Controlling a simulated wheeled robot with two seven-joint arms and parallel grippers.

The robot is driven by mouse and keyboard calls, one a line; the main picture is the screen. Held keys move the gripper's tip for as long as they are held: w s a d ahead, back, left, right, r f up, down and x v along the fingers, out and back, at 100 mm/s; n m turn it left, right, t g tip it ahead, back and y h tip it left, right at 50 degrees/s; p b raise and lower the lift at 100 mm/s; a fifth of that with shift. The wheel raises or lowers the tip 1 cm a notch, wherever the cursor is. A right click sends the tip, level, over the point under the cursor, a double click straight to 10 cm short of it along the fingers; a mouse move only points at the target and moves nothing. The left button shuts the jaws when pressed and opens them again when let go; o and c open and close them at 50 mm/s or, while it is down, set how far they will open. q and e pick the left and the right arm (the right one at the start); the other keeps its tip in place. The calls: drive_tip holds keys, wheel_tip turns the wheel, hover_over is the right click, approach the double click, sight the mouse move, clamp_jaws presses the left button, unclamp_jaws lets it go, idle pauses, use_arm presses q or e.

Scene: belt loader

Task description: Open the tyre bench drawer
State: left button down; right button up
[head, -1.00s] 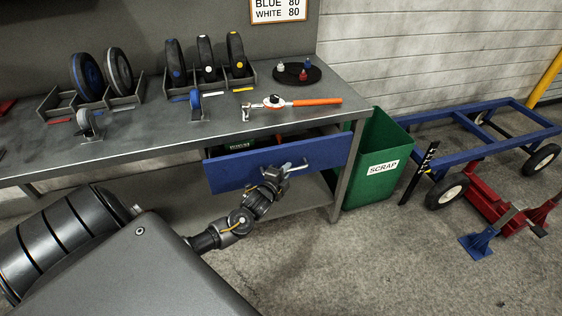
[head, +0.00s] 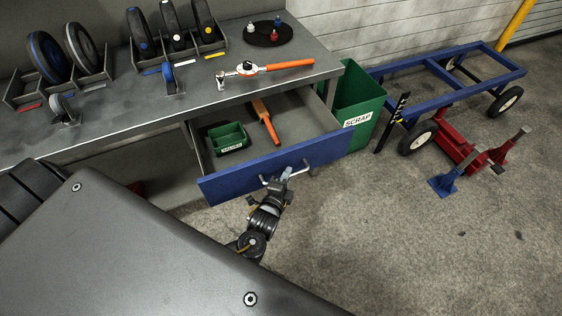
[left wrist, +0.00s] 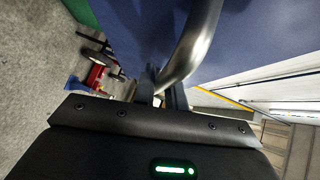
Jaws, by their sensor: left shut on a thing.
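The tyre bench drawer (head: 222,188) has a blue front and stands well out from under the grey bench top (head: 125,108). Its inside shows, with a small green box (head: 226,138) and an orange-handled tool (head: 265,122) in it. My left gripper (head: 284,178) is at the drawer front, shut on the metal bar handle (head: 299,172). In the left wrist view the curved handle (left wrist: 192,45) passes between the fingers (left wrist: 160,95), close to the blue front. My right gripper is in neither view.
A torque wrench (head: 265,68), wheels in racks (head: 85,80) and a round dark tray (head: 267,37) are on the bench. A green scrap bin (head: 357,98) stands right of the drawer. The floor in front is clear.

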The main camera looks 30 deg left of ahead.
use_arm(q)
drive_tip(key=shift+s+d+f, duration=0.1)
drive_tip(key=shift+s+d, duration=0.45)
drive_tip(key=shift+d, duration=0.05)
drive_tip(key=c, duration=1.5)
unclamp_jaws()
drive_tip(key=shift+o, duration=0.2)
drive_tip(key=s+r, duration=0.1)
drive_tip(key=s, duration=0.9)
drive_tip(key=shift+s+d+r, duration=0.3)
drive_tip(key=shift+s+d, duration=0.05)
drive_tip(key=shift+d, duration=0.05)
